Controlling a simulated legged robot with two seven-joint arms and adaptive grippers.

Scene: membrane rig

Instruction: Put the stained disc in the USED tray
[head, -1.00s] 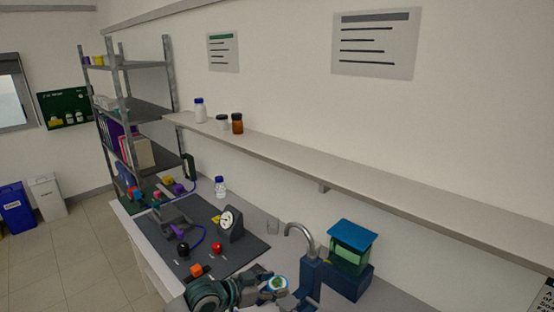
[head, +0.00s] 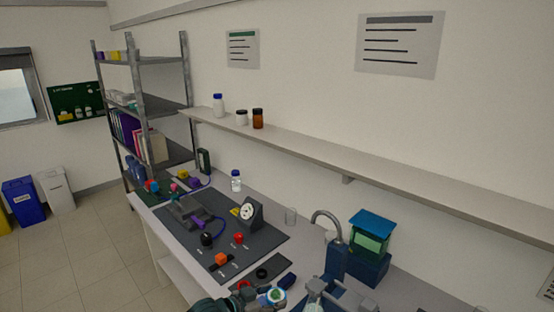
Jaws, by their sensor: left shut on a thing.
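My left gripper (head: 270,293) is at the bottom edge of the head view, over the front of the bench. It is shut on a small round thing (head: 277,295) with a pale rim and a blue-green middle. I cannot tell for sure whether this is the stained disc. A grey jointed part to its right looks like my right gripper (head: 336,295), cut off by the bottom edge; its jaws are unclear. I cannot make out a tray marked USED.
A dark strip with a black ring (head: 261,273) lies in front. A tap (head: 328,217) and a blue-lidded box (head: 371,225) stand right.

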